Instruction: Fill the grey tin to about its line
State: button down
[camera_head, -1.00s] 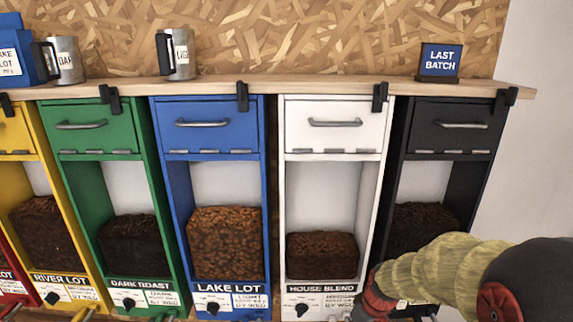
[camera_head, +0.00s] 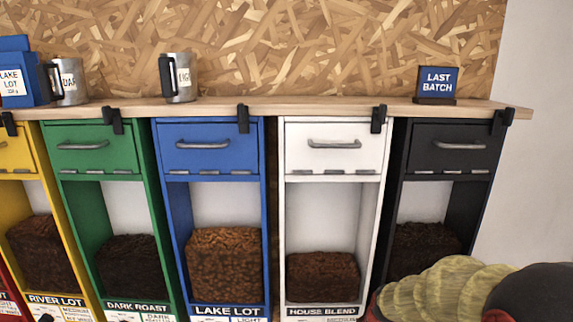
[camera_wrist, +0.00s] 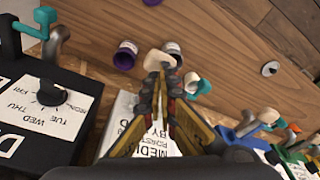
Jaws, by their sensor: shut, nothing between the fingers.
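My gripper (camera_wrist: 163,75) is shut and empty, its fingertips close together in the wrist view. A cream knob-like part (camera_wrist: 158,60) shows right at the fingertips; I cannot tell whether they touch it. No tin clearly marked as the grey tin with a line can be made out. A small pale grey round thing (camera_wrist: 270,69) lies on the wooden surface, too small to identify. Two grey metal mugs with black handles, one labelled LIGHT (camera_head: 181,77) and one starting DAR (camera_head: 71,82), stand on the shelf.
Bean bins stand in a row: yellow, green (camera_head: 96,145), blue LAKE LOT (camera_head: 205,145), white HOUSE BLEND (camera_head: 333,160) and black (camera_head: 455,165). A LAST BATCH sign (camera_head: 437,85) stands on the shelf.

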jog(key=shift+f+b, duration=1.2)
jog(key=shift+f, duration=0.5)
jog(key=shift+f+b, duration=0.35)
jog(key=shift+b, duration=0.25)
jog(key=shift+r, duration=0.1)
dwell(1.9)
jog(key=shift+r+p, duration=2.55)
jog(key=shift+r, duration=1.7)
